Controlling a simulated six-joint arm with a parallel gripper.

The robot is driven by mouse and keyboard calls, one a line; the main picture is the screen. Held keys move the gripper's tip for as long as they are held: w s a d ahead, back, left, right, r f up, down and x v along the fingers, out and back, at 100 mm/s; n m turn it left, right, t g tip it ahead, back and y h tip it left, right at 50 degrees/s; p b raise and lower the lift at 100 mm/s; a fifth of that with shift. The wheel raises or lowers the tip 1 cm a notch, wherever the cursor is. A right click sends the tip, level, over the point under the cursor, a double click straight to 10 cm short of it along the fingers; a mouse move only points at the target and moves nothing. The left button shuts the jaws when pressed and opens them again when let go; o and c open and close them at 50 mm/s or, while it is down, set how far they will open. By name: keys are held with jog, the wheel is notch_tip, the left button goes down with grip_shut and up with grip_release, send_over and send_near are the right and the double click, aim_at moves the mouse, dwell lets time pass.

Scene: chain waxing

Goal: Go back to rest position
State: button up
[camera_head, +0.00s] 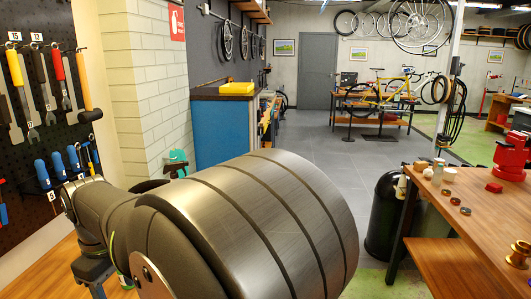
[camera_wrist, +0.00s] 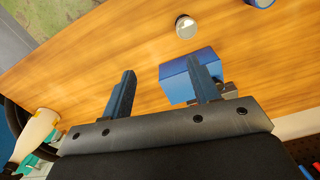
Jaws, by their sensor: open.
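My gripper (camera_wrist: 162,88) shows in the wrist view with its two dark fingers well apart. It is open, and nothing shows held between the fingers. A blue box (camera_wrist: 175,80) lies on the wooden surface (camera_wrist: 90,65) beyond the gripper, partly hidden behind the right finger. I cannot tell how far the fingers are from the box. In the head view my arm fills the lower middle, and the gripper does not show there.
A small round silver-topped item (camera_wrist: 186,27) stands beyond the box. A pale bottle (camera_wrist: 36,135) is at the lower left of the wrist view. In the head view, a wooden workbench (camera_head: 455,205) with small parts stands right, a black bin (camera_head: 385,215) beside it. A tool board (camera_head: 50,110) hangs left.

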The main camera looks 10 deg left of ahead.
jog(key=s+d+f, duration=0.2)
jog(key=s+d, duration=0.2)
jog(key=d, duration=0.4)
jog(key=shift+d+f, duration=0.35)
jog(key=shift+d, duration=0.05)
jog(key=o, duration=0.9)
jog(key=shift+o, duration=0.3)
jog(key=a+r+n+y, duration=0.1)
jog(key=a+r, duration=0.2)
jog(key=a, duration=0.9)
jog(key=shift+s+a+r+y, duration=0.15)
jog(key=shift+a+r+y, duration=0.15)
jog(key=shift+y, duration=0.1)
jog(key=s+a+r+y, duration=0.1)
jog(key=s+a+r, duration=0.15)
jog(key=a, duration=0.65)
jog(key=s+a+r+y, duration=0.2)
jog(key=s+a, duration=0.2)
jog(key=a, duration=0.4)
jog(key=x, duration=0.9)
jog(key=shift+w+f+n, duration=0.3)
jog(key=shift+f+n, duration=0.05)
jog(key=shift+n, duration=0.05)
